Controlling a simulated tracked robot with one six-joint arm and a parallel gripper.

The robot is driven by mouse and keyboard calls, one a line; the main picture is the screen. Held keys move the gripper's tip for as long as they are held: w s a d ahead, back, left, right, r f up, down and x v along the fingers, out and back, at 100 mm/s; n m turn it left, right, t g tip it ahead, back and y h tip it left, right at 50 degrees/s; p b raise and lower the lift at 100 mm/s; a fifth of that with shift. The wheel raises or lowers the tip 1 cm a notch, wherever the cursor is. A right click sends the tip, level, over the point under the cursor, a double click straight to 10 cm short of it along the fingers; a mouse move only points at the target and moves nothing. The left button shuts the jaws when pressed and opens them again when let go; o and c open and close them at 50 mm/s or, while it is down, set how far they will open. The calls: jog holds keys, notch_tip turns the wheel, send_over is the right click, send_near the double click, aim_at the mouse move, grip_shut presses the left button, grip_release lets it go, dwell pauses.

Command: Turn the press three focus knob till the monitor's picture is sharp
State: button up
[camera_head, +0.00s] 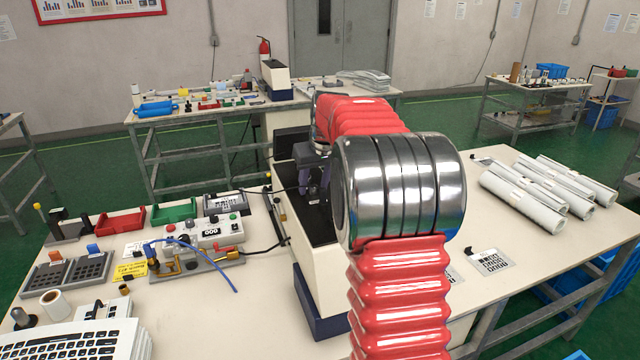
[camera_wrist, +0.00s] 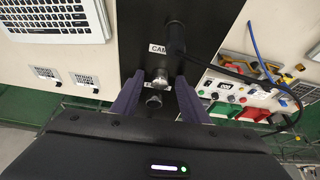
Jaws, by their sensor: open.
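The press (camera_head: 318,262), a white body with a dark top and blue base, stands at the table's middle, partly hidden by my arm. In the wrist view its dark top (camera_wrist: 140,30) carries a black cylinder (camera_wrist: 176,38) beside a label reading "CAM". Small silver knob-like parts (camera_wrist: 160,77) lie between my fingertips, with apparent gaps on both sides; I cannot tell which is the focus knob. My gripper (camera_wrist: 160,80) is open over them, and shows in the head view (camera_head: 312,180) above the press top. No monitor picture is visible.
Left of the press are a control box (camera_head: 210,230) with buttons, a brass fixture with a blue cable (camera_head: 205,262), and red (camera_head: 120,222) and green (camera_head: 174,212) bins. A keyboard (camera_head: 75,343) lies front left. White rolls (camera_head: 525,195) lie at right.

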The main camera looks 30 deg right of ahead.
jog(key=v, duration=1.3)
jog(key=shift+r, duration=0.3)
jog(key=shift+s, duration=0.1)
